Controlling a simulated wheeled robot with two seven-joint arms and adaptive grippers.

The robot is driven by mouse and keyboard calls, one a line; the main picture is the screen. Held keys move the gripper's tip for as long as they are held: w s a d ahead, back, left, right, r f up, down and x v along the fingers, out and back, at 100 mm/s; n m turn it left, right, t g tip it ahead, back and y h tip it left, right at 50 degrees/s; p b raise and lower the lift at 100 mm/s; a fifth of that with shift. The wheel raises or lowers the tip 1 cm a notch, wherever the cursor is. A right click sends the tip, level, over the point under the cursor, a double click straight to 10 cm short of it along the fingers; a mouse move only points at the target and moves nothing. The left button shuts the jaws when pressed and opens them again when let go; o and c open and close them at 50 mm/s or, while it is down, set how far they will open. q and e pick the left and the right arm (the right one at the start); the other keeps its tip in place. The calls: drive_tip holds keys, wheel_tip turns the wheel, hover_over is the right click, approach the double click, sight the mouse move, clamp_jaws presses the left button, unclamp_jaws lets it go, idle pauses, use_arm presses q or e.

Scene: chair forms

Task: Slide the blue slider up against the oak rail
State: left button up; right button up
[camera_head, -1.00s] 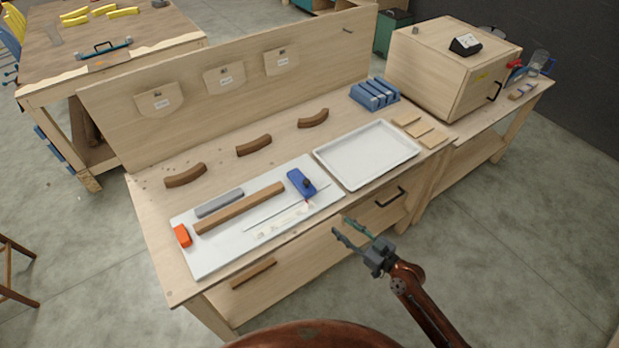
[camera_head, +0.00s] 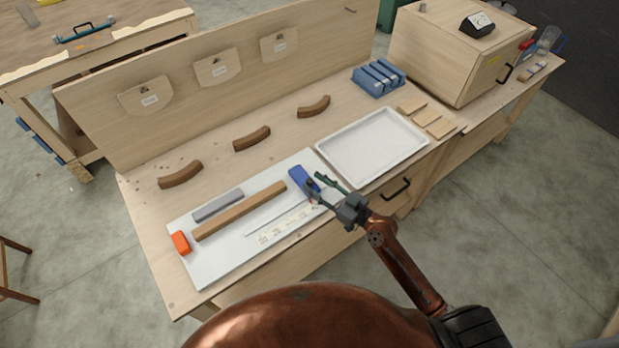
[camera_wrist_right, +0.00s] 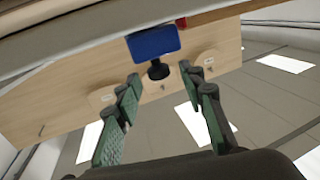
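The blue slider (camera_head: 299,179), a blue block with a black knob, sits on the white board beside the right end of the oak rail (camera_head: 240,211), a long brown bar. A small gap seems to lie between them. My right gripper (camera_head: 315,186) is open, with its green-padded fingers at the slider's right side. In the right wrist view the blue slider (camera_wrist_right: 154,42) and its black knob (camera_wrist_right: 158,70) lie just beyond the open fingertips (camera_wrist_right: 160,84), roughly centred between them. Contact cannot be told. My left gripper is not in view.
The white board (camera_head: 207,268) also carries a grey bar (camera_head: 218,205), an orange block (camera_head: 180,243) and a thin metal strip (camera_head: 275,217). A white tray (camera_head: 372,147) stands to the right. Several curved brown pieces lie behind. A blue rack (camera_head: 378,78) stands farther back.

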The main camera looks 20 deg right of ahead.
drive_tip(key=shift+w+a, duration=0.35)
drive_tip(key=shift+w, duration=0.25)
drive_tip(key=shift+w+a, duration=0.35)
drive_tip(key=shift+w, duration=0.05)
drive_tip(key=c, duration=0.6)
clamp_jaws()
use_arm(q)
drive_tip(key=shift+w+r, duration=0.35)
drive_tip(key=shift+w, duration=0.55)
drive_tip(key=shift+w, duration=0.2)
